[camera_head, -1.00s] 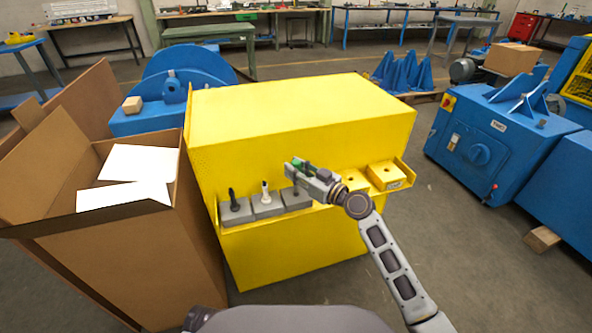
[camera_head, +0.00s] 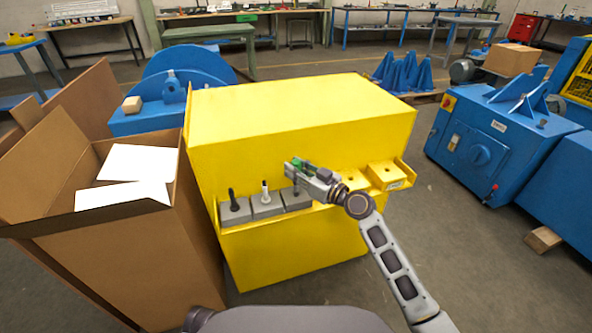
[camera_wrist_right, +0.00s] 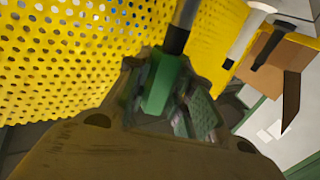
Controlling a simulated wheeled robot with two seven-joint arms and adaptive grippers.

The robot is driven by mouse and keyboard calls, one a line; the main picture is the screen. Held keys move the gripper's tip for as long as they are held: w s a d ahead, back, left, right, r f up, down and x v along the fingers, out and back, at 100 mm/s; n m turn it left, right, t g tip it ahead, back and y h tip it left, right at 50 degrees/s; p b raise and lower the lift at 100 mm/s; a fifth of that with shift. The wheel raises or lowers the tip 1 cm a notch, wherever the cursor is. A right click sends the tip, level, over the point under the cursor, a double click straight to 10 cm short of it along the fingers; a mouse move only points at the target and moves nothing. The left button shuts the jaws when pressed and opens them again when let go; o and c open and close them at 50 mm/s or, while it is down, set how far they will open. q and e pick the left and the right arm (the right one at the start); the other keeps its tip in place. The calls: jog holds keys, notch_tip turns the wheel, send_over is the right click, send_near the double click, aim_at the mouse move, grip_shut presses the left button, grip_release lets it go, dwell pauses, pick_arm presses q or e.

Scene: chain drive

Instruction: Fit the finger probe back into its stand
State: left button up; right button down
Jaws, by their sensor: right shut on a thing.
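My right gripper (camera_head: 293,171) is shut on the finger probe, whose green body (camera_head: 300,163) shows between the jaws. In the right wrist view the green body (camera_wrist_right: 162,84) sits between the fingers, with a grey shaft running on from it. The probe is held over the rightmost of three grey stand blocks (camera_head: 303,203) on the ledge of the yellow housing. A thin grey shaft shows between gripper and block; I cannot tell whether it is in the block. The other two blocks hold a black probe (camera_head: 232,197) and a white probe (camera_head: 265,190). My left gripper is not in view.
The yellow housing (camera_head: 300,105) rises right behind the ledge. Two yellow blocks with holes, one of them here (camera_head: 387,176), sit right of the gripper. An open cardboard box (camera_head: 185,245) stands close on the left. Blue machines (camera_head: 490,145) stand farther right, across bare floor.

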jog(key=shift+b, duration=0.55)
dwell(1.4)
jog(key=shift+f+b, duration=2)
jog(key=shift+b, duration=0.3)
dwell(1.0)
jog(key=c, duration=1.1)
grip_release()
jog(key=shift+c, duration=0.2)
jog(key=v, duration=1.2)
